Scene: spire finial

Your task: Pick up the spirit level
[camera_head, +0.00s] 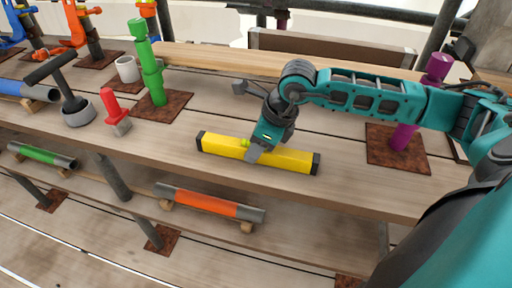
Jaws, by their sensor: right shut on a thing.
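The spirit level is a yellow bar (289,158) with black end caps and a small green vial near its middle. It lies along the front part of the wooden bench top, slightly slanted. My right gripper (254,155), on a teal arm coming in from the right, points down and is shut on the level near its middle. The fingers hide a small part of the bar. I cannot tell whether the level is raised off the boards. My left gripper is not in this view.
A green post (150,70) and a purple post (404,132) stand on rusty plates. A red-handled brush (115,110), a black-handled tool in a grey bowl (79,115) and a white cup (127,69) stand left. An orange-banded pipe (206,203) lies on a lower level.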

